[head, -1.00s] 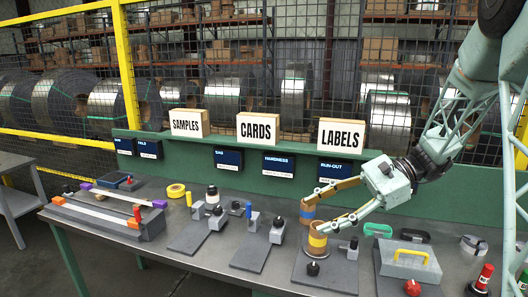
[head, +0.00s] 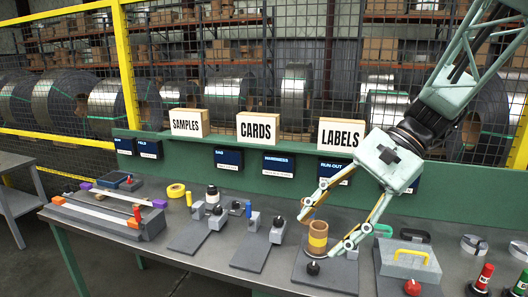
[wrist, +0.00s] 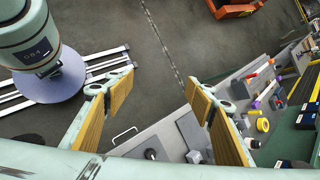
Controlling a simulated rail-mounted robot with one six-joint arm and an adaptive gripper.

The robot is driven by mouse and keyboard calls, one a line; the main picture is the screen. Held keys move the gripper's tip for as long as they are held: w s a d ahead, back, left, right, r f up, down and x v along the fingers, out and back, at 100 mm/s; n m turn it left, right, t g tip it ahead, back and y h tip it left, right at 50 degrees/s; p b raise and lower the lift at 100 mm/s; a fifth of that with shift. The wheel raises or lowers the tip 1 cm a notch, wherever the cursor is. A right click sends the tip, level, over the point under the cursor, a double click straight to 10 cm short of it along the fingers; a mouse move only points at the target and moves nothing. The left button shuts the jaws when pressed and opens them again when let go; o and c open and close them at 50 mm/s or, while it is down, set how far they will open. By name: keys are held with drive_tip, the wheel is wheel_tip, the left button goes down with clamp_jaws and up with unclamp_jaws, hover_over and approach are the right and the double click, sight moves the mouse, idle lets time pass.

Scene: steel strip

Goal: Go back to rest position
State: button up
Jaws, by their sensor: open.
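My gripper (head: 319,234) is open, its two fingers spread, angled down toward the bench at the right. In the head view its fingertips appear on either side of a brown cylinder with a yellow band (head: 317,240), which stands upright on a grey plate with a black knob. I cannot tell how far the fingers are from the cylinder. The wrist view shows the gripper (wrist: 160,85) with yellow-brown pads facing each other and nothing between them but floor and bench edge.
A green back ledge (head: 240,148) carries the SAMPLES, CARDS (head: 257,129) and LABELS (head: 341,134) blocks. Gauges on grey plates stand to the left. A grey block with a yellow handle (head: 410,262) and a red knob are close by on the right. Mesh fence stands behind.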

drive_tip(key=s+d+r+n+t+h, duration=0.2)
drive_tip(key=s+d+n+h, duration=0.2)
drive_tip(key=s, duration=0.8)
drive_tip(key=s+d+r+n+t+h, duration=0.2)
drive_tip(key=s+d+n+t+h, duration=0.1)
drive_tip(key=s, duration=0.9)
drive_tip(key=shift+s+d+n+t+h, duration=0.3)
drive_tip(key=shift+d+n+h, duration=0.25)
drive_tip(key=shift+n, duration=0.55)
